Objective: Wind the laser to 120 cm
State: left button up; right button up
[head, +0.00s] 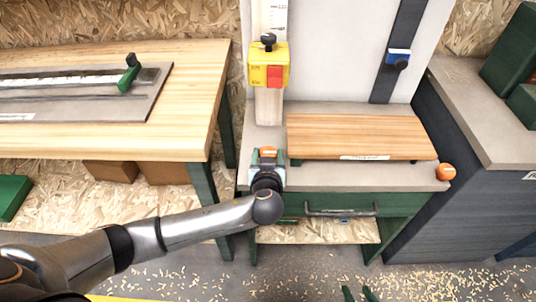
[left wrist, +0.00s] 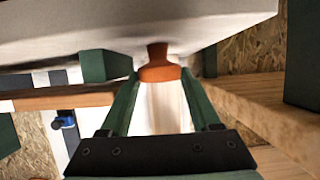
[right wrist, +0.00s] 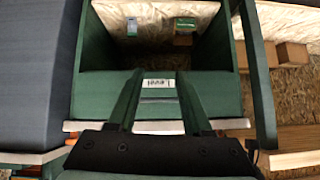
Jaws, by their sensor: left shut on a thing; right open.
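The yellow laser box (head: 268,66) with a red square and black top knob sits low on a pale upright with a white scale (head: 273,18); I cannot read its numbers. My left gripper (head: 268,158) is at the grey bench's front left corner. Its fingers close on an orange knob (head: 268,151), which shows between the fingertips in the left wrist view (left wrist: 160,73). My right gripper (right wrist: 158,75) is open and empty, facing a green drawer front with a white label (right wrist: 158,83); its green tips (head: 358,294) show at the head view's bottom edge.
A wooden board (head: 360,135) lies on the grey bench. A second orange knob (head: 445,171) is at its front right corner. A blue slider (head: 398,58) sits on a dark rail. A drawer handle (head: 340,211) is below. A wooden table (head: 190,70) stands left.

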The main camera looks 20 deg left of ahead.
pick_arm(q)
jog(key=shift+s+a+f+m+h, duration=0.1)
jog(key=shift+m+h, duration=0.3)
jog(key=shift+h, duration=0.1)
jog(key=shift+a+m+h, duration=0.15)
jog(key=shift+m+h, duration=0.35)
jog(key=shift+h, duration=0.2)
jog(key=shift+a+m+h+p, duration=0.1)
jog(key=shift+m+h+p, duration=0.6)
jog(key=shift+a+r+m+h+p, duration=0.2)
jog(key=shift+r+m+h+p, duration=0.1)
jog(key=shift+m+h+p, duration=0.65)
jog(key=shift+a+m+h+p, duration=0.1)
jog(key=shift+m+h+p, duration=0.75)
jog(key=shift+h, duration=0.2)
jog(key=shift+w+m+g+h+p, duration=0.25)
jog(key=shift+m+g+h+p, duration=0.3)
jog(key=shift+m+h, duration=0.3)
jog(key=shift+f+m+h+p, duration=0.15)
jog(key=shift+m+h+p, duration=0.2)
jog(key=shift+h, duration=0.1)
pick_arm(e)
jog(key=shift+m+h, duration=0.3)
jog(key=shift+h, duration=0.2)
jog(key=d+r, duration=0.1)
jog(key=s+d+r, duration=0.1)
jog(key=d+r, duration=0.1)
jog(key=r, duration=0.1)
jog(key=shift+s, duration=0.35)
